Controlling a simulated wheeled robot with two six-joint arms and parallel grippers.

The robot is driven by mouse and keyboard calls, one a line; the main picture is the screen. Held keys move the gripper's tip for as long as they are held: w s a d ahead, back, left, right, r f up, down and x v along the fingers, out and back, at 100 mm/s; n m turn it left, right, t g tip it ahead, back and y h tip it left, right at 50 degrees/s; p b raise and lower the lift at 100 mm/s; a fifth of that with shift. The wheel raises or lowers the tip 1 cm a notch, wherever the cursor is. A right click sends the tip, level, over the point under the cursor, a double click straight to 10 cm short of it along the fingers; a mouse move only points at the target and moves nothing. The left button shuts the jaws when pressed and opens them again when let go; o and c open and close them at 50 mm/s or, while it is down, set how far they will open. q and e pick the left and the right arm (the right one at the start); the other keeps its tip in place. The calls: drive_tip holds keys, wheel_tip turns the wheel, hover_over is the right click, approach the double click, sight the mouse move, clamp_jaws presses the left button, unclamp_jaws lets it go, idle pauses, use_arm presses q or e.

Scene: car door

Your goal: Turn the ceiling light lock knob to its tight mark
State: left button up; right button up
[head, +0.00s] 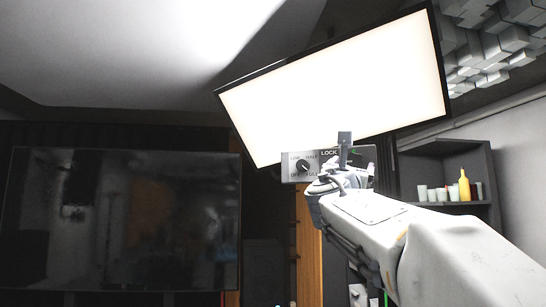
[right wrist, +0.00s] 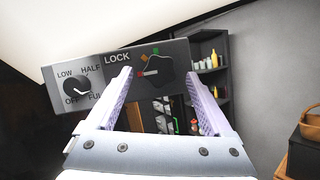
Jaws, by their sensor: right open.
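The ceiling light (head: 340,85) is a bright tilted panel with a grey control box (head: 290,168) under its lower edge. In the right wrist view the box carries a round dial (right wrist: 77,88) marked LOW, HALF, FULL and OFF at left. At right, by the word LOCK, is the dark lock knob (right wrist: 154,84), with orange, green and red marks around it. My right gripper (head: 345,150) is open in front of the lock side and hides the knob in the head view. In the wrist view its fingers (right wrist: 159,74) stand either side of the knob, with no clear contact. My left gripper is out of view.
A dark shelf (head: 440,160) with several cups and a yellow bottle (head: 464,186) stands at the right. A large dark screen (head: 120,220) is at the left. A brown basket (right wrist: 310,122) shows at the right edge of the wrist view.

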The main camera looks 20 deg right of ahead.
sight(354, 162)
drive_tip(key=shift+p+x, duration=0.45)
drive_tip(key=shift+x, duration=0.9)
clamp_jaws()
